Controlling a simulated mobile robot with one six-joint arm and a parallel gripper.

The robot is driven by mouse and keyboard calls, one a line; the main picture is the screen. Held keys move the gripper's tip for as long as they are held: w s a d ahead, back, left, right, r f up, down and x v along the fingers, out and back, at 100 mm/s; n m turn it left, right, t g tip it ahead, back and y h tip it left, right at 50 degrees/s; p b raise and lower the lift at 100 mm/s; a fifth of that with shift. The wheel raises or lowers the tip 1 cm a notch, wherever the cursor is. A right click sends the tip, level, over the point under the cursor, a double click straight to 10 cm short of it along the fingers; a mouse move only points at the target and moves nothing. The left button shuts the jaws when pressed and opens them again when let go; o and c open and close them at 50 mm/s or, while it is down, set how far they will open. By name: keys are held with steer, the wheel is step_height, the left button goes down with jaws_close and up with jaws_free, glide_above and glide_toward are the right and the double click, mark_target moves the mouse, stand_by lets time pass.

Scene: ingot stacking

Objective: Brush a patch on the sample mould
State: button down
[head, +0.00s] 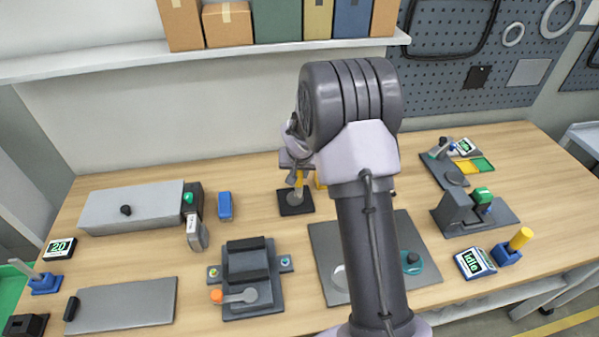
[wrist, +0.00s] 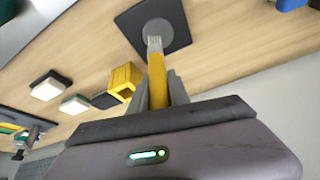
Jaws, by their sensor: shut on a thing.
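My gripper (head: 296,165) is shut on the yellow handle of a brush (wrist: 157,78). In the wrist view the brush's pale ferrule points to a round grey holder (wrist: 158,29) on a black square base (wrist: 178,38). The holder's base also shows in the head view (head: 295,206), below my gripper. The brush tip is at or in the holder; I cannot tell whether it is clear of it. I cannot tell for sure which thing is the sample mould. A dark block fixture (head: 247,260) with an orange-knobbed lever stands at front centre.
My arm partly hides a grey plate (head: 328,245) with a teal ring (head: 413,268). A blue block (head: 225,206) and a long grey box (head: 130,207) are left of the holder. A yellow box (wrist: 122,80) is near it. Devices (head: 463,212) stand at right.

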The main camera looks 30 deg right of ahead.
steer(key=c, duration=2)
jaws_free()
jaws_close()
steer(key=shift+w+a+f+b, duration=0.15)
steer(key=shift+a+b, duration=0.3)
steer(key=shift+w+a+f+b, duration=0.1)
steer(key=shift+a+f+b, duration=0.05)
steer(key=shift+a+b, duration=0.3)
steer(key=shift+a+r, duration=0.2)
steer(key=shift+a, duration=0.1)
steer(key=shift+o, duration=0.2)
jaws_free()
jaws_close()
steer(key=shift+s+d+r+p, duration=0.15)
steer(key=shift+d+p, duration=0.1)
steer(key=shift+d, duration=0.4)
steer(key=shift+s+d+p, duration=0.1)
steer(key=shift+d+p, duration=0.15)
steer(key=shift+d, duration=0.35)
jaws_free()
jaws_close()
steer(key=shift+a, duration=0.15)
